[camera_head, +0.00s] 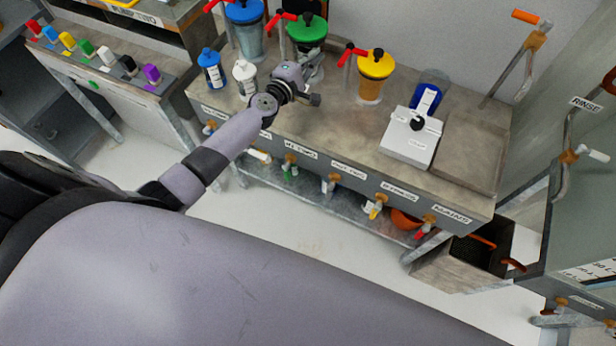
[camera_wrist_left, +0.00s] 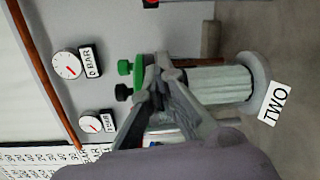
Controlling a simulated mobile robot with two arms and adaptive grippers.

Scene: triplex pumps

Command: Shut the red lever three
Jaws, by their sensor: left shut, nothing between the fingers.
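Red levers stand beside the pumps at the back of the bench. One is by the yellow-topped pump (camera_head: 374,75), the third coloured pump from the left; I take its lever (camera_head: 350,52) as lever three, though its number is unreadable here. Another red lever (camera_head: 280,20) is by the green-topped pump (camera_head: 306,32). My left gripper (camera_head: 298,78) is in front of the green-topped pump, left of the yellow one. In the left wrist view its fingers (camera_wrist_left: 163,72) are shut and empty, overlapping the green lid (camera_wrist_left: 138,75) beside a "TWO" label (camera_wrist_left: 275,103). My right gripper is out of view.
A blue-topped pump (camera_head: 246,15) and blue and white bottles (camera_head: 211,70) stand left. A white box with a black knob (camera_head: 410,140) sits right on the bench. Valves line the bench front. Gauges (camera_wrist_left: 67,64) show on the wall.

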